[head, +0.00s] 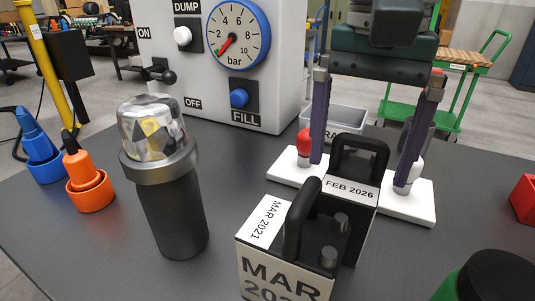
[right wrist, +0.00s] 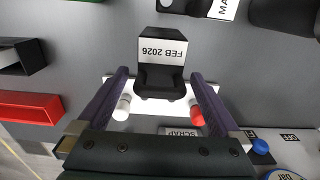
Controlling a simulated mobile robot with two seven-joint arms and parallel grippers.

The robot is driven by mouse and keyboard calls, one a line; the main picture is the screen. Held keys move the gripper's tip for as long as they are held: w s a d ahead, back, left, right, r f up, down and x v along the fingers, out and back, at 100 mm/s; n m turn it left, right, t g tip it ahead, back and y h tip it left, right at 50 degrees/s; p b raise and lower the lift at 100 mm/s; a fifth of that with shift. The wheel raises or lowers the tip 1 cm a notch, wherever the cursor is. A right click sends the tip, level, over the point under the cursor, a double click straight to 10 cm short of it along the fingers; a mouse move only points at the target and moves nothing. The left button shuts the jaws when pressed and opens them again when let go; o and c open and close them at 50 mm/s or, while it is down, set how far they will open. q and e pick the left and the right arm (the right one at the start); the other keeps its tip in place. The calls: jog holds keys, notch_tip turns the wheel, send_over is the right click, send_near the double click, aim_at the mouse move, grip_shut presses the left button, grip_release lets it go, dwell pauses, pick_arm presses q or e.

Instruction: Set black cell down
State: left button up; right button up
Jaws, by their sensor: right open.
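The black cell (head: 352,190) is a black block with a handle and a "FEB 2026" label. It stands upright at the white plate (head: 421,206), between a red knob (head: 304,142) and a white knob (head: 410,172). Its lower part is partly hidden by another cell. My right gripper (head: 359,172) is open above the plate, one finger on each side of the cell's handle, with gaps showing. The right wrist view shows the black cell (right wrist: 162,55) between the spread fingers (right wrist: 160,73). My left gripper is not in view.
A cell marked "MAR 2021" (head: 264,222) stands close in front. A capped dark cylinder (head: 175,205) stands left. A gauge panel (head: 275,75) and grey scrap bin (head: 346,119) are behind. A red box (head: 524,198) and a black-topped green object (head: 495,280) are right.

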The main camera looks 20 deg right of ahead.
notch_tip(320, 180, down, 2)
jog(key=shift+f, duration=0.1)
jog(key=shift+c, duration=0.2)
grip_shut()
dwell(0.6)
jog(key=shift+a+r, duration=0.1)
jog(key=shift+r, duration=0.1)
